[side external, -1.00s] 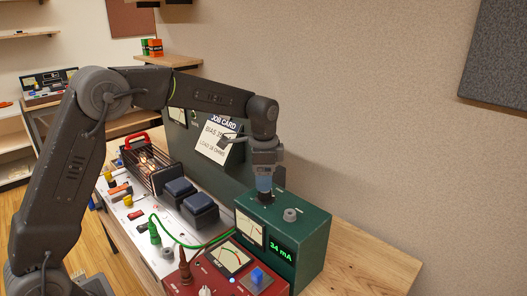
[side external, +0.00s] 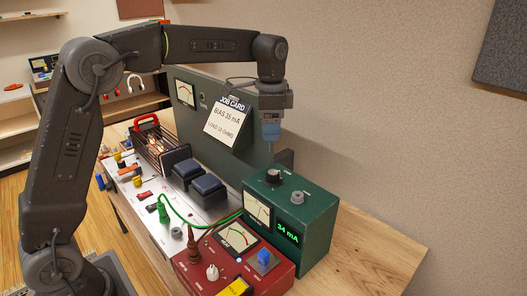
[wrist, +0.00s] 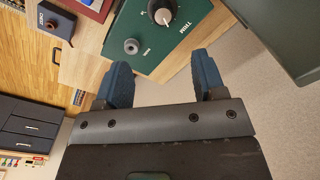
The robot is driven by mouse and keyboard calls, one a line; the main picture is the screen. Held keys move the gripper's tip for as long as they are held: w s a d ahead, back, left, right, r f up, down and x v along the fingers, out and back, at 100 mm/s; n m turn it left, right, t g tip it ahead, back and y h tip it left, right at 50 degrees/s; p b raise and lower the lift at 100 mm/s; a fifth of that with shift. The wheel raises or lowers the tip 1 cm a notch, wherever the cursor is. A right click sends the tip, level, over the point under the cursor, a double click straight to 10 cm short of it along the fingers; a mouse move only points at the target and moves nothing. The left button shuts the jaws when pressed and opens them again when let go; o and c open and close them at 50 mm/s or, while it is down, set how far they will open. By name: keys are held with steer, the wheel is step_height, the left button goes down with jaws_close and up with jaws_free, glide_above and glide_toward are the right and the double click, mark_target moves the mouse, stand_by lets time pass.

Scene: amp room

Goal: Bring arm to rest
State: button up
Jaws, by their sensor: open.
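My gripper (side external: 271,133) hangs fingers-down above the green meter box (side external: 318,222), clear of its top knob. In the wrist view my gripper (wrist: 165,85) has its two blue fingers spread apart with nothing between them. The green box (wrist: 170,52) shows beyond the fingertips, with a black TRIM knob (wrist: 162,14) and a smaller grey knob (wrist: 131,46). In the side view the black knob (side external: 273,177) and the grey knob (side external: 298,197) stand on the box top. The box display reads 34 mA.
A job card (side external: 228,122) reading BIAS 35 mA hangs on the dark green panel (side external: 186,118) behind. A chassis (side external: 140,196) with dark blocks and a glowing caged part lies left. A red meter unit (side external: 205,262) stands in front. Bare wooden bench (side external: 385,252) lies right.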

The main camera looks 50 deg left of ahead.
steer(key=s+d+r+n+t, duration=0.1)
steer(key=s+n+t, duration=0.15)
steer(key=s, duration=0.75)
steer(key=s+r+n+t, duration=0.15)
steer(key=s+n, duration=0.25)
steer(key=s, duration=0.6)
steer(key=s+f+n+t, duration=0.1)
steer(key=s+f, duration=0.3)
steer(key=s, duration=0.4)
steer(key=shift+d+f+n, duration=0.2)
steer(key=shift+d+n, duration=0.2)
steer(key=shift+n, duration=0.15)
steer(key=shift+w, duration=0.1)
